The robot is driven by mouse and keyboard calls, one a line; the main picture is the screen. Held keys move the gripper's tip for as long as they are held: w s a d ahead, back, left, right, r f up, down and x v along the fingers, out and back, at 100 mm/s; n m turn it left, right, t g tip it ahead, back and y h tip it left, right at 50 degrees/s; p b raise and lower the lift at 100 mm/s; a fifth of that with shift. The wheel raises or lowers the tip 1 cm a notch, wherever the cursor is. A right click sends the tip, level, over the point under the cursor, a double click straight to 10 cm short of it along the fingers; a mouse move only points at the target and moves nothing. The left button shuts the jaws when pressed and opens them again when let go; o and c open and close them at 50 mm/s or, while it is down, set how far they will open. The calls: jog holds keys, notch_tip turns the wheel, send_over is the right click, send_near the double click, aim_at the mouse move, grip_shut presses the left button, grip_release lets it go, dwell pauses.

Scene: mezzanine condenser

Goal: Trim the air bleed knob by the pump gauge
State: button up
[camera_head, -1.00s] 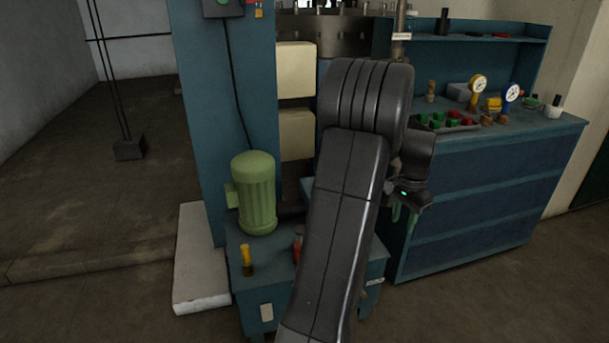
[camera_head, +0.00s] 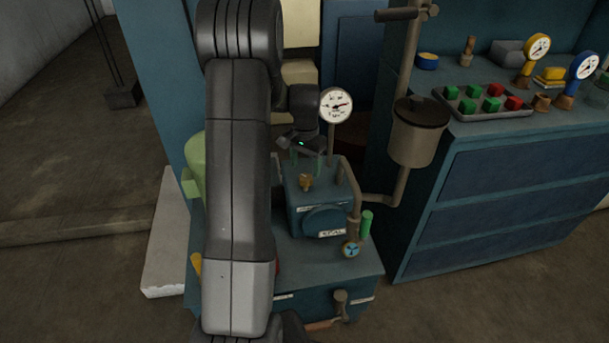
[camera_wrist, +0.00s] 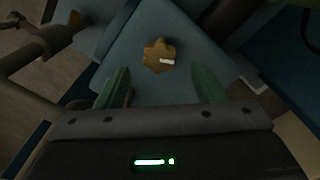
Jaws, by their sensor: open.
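The air bleed knob is a small brass lobed knob (camera_head: 306,182) on top of the blue pump block (camera_head: 318,208). In the wrist view the knob (camera_wrist: 159,55) shows from above, with a small pale mark on its right side. The round white pump gauge (camera_head: 336,106) stands on a stem behind the block. My gripper (camera_head: 308,158) is just above and behind the knob. In the wrist view my gripper (camera_wrist: 161,85) is open, its two green fingers apart and empty, with the knob ahead of the gap and not touched.
A grey pipe with a dark-lidded pot (camera_head: 418,132) rises right of the pump. A blue round valve (camera_head: 350,249) and a green-handled part (camera_head: 366,225) are at the block's front right.

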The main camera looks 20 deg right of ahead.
aim_at(306, 177)
jog(key=shift+f, duration=2.05)
jog(key=c, duration=1)
jog(key=shift+o, duration=0.2)
jog(key=n, duration=0.4)
jog(key=shift+s+r+p, duration=0.1)
jog(key=shift+p, duration=0.2)
jog(key=shift+n+p, duration=0.3)
jog(key=shift+n, duration=2.4)
